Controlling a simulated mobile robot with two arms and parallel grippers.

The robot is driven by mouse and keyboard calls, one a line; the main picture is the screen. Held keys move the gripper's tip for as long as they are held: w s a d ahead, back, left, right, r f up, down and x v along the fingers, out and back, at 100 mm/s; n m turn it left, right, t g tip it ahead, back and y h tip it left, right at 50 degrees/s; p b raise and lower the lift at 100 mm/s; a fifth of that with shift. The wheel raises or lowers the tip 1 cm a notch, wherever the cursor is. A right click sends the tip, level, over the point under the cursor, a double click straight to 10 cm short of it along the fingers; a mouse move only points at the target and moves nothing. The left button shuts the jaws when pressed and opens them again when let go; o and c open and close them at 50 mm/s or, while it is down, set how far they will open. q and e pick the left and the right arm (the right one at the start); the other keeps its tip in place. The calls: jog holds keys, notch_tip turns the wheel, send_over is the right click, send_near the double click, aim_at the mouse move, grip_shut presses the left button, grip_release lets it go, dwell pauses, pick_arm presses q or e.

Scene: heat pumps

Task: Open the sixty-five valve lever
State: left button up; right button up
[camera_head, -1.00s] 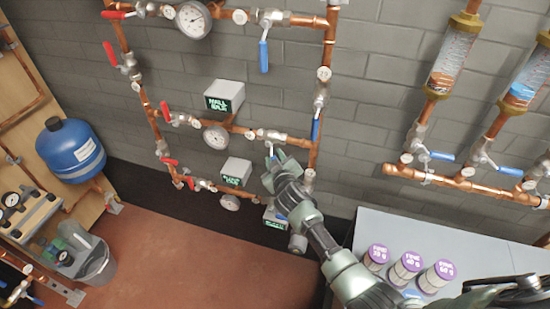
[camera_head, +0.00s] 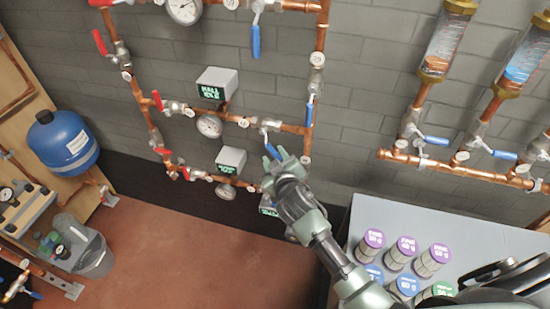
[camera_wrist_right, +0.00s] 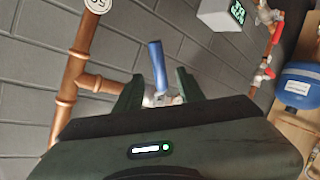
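My right gripper (camera_head: 275,153) is in front of the copper pipes on the wall, close to a valve with a blue lever (camera_head: 264,137). In the right wrist view, the gripper (camera_wrist_right: 160,88) is open. The blue lever (camera_wrist_right: 158,65) stands up between the fingers as seen there, and its metallic valve body (camera_wrist_right: 162,98) is partly hidden behind the gripper. I cannot tell whether a finger touches it. A round number tag (camera_wrist_right: 98,5) is cut off at the top of the wrist view and may read 65. My left gripper is not in view.
A vertical copper pipe (camera_head: 320,45) with another blue-handled valve runs right of the gripper. Grey display boxes (camera_head: 217,84) and a gauge (camera_head: 209,126) are to its left. A grey table (camera_head: 345,235) with several labelled cans stands at the lower right.

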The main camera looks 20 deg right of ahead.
jog(key=shift+s, duration=0.1)
jog(key=c, duration=0.3)
jog(key=f+b, duration=0.1)
jog(key=a+f+n+b, duration=0.1)
jog(key=f+n, duration=0.1)
jog(key=shift+s+a+h+b, duration=0.15)
jog(key=shift+a+h+b, duration=0.15)
jog(key=shift+b, duration=0.1)
grip_shut()
jog(key=s+a+f+n+t+h+b, duration=0.1)
jog(key=s+a+f+n+h+b, duration=0.1)
jog(key=a+n+h+b, duration=0.7)
jog(key=w+d+r+n+y+p, duration=0.1)
jog(key=w+d+n+y+p, duration=0.1)
jog(key=w+d, duration=0.3)
jog(key=shift+w+d+r+n+y+p, duration=0.35)
jog(key=shift+d+n+y, duration=0.35)
jog(key=shift+d, duration=1.3)
